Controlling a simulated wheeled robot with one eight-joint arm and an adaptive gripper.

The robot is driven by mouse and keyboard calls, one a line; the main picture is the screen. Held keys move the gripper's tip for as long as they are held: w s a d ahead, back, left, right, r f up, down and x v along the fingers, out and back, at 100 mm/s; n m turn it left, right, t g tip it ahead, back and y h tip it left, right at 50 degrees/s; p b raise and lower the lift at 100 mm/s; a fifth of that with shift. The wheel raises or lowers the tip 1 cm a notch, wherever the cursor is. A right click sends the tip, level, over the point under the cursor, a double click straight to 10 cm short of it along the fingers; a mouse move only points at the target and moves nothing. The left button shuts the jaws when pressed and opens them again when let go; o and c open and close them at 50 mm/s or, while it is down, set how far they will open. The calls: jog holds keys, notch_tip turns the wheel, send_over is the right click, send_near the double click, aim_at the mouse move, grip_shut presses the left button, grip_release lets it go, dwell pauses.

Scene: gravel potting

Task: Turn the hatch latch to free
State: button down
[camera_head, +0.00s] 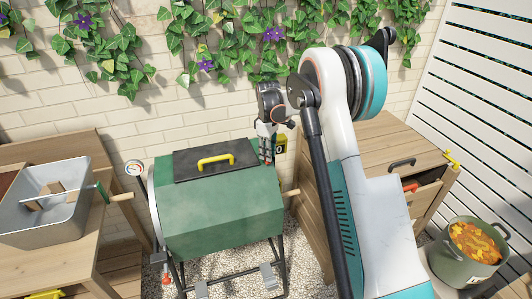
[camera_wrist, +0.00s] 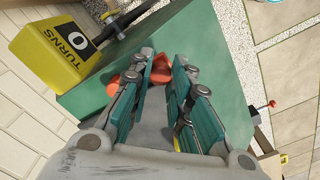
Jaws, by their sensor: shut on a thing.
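The green drum (camera_head: 225,220) stands on a dark frame, its dark hatch (camera_head: 195,172) closed on top with a yellow handle (camera_head: 216,160). The orange-red hatch latch (camera_wrist: 130,79) shows in the wrist view between and beside my fingers. My gripper (camera_wrist: 161,72) is shut on the latch, and its fingers cover part of it. In the head view my gripper (camera_head: 267,158) points down at the right end of the hatch, and the latch is hidden there. I cannot tell exactly how far the latch is turned.
A yellow counter box (camera_wrist: 58,52) reading "TURNS 0" sits close beside my gripper. A dial thermometer (camera_head: 134,168) stands left of the drum. A grey tub (camera_head: 45,215) rests on the left bench. A green bucket (camera_head: 468,253) of scraps stands at right, near a wooden cabinet (camera_head: 385,140).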

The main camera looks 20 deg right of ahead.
dwell(0.4)
jog(key=c, duration=1.4)
grip_release()
jog(key=shift+d, duration=0.1)
jog(key=shift+c, duration=0.2)
jog(key=shift+r, duration=0.15)
notch_tip(320, 180, up, 12)
